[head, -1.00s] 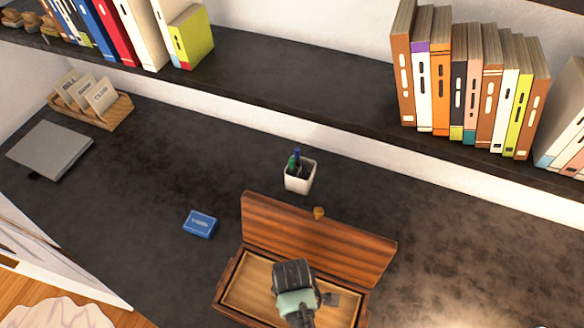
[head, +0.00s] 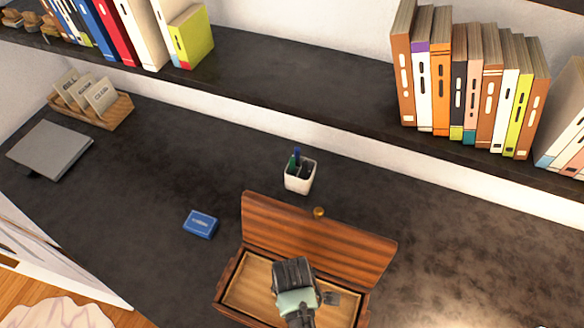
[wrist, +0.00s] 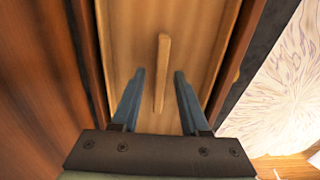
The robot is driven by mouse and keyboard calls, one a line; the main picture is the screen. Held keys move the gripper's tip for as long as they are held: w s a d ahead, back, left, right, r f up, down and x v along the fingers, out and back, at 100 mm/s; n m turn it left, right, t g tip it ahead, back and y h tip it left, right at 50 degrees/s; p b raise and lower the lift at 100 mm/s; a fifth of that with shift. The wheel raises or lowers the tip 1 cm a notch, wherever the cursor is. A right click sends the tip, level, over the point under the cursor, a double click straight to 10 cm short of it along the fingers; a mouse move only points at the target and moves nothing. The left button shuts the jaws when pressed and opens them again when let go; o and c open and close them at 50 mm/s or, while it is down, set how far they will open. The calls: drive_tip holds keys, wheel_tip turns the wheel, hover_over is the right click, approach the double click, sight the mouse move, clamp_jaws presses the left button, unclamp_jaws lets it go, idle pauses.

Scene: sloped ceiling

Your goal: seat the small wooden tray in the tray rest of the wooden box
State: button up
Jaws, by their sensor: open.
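The wooden box (head: 232,270) stands on the dark desktop with its reddish-brown lid (head: 315,238) open. The small wooden tray (head: 250,283) is light wood and lies inside the box opening. In the wrist view the tray (wrist: 205,45) shows between the darker box walls, with a thin upright handle strip (wrist: 162,70) along its middle. My gripper (wrist: 159,73) is open, with one finger on each side of the strip and visible gaps to both. My wrist hides part of the tray in the head view. I cannot tell whether the tray sits fully down on the rest.
A white pen cup (head: 299,175) stands behind the lid, and a small blue box (head: 200,224) lies to the left. A grey laptop-like slab (head: 50,149) and a wooden card holder (head: 100,108) are far left. A bookshelf (head: 300,85) runs along the back. The right desktop is clear.

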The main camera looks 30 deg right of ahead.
wheel_tip(320, 180, up, 11)
drive_tip(key=w+r+m+t+h, duration=0.2)
drive_tip(key=w+r+t, duration=0.6)
drive_tip(key=w+r, duration=0.9)
drive_tip(key=w+a+r+m+t, duration=0.1)
drive_tip(key=w+r+t, duration=0.2)
drive_tip(key=r, duration=0.5)
drive_tip(key=w+r+m+t, duration=0.1)
drive_tip(key=w+r+t, duration=0.2)
drive_tip(key=r, duration=0.5)
drive_tip(key=a+r+m+t, duration=0.1)
drive_tip(key=a+r+t, duration=0.15)
drive_tip(key=r, duration=0.55)
drive_tip(key=a+r+t, duration=0.1)
drive_tip(key=r+t, duration=0.2)
drive_tip(key=r, duration=0.5)
drive_tip(key=s+a+r+m+t, duration=0.1)
drive_tip(key=s+r+t, duration=0.3)
drive_tip(key=r, duration=0.5)
drive_tip(key=s+a+r+m+t+y, duration=0.1)
drive_tip(key=s+a+r+t, duration=0.2)
drive_tip(key=s+r, duration=0.5)
wheel_tip(320, 180, up, 2)
drive_tip(key=shift+a+r+m+t+y, duration=0.1)
drive_tip(key=shift+a+m+t+y, duration=0.2)
drive_tip(key=shift+a+m+t, duration=0.15)
drive_tip(key=shift+s, duration=0.1)
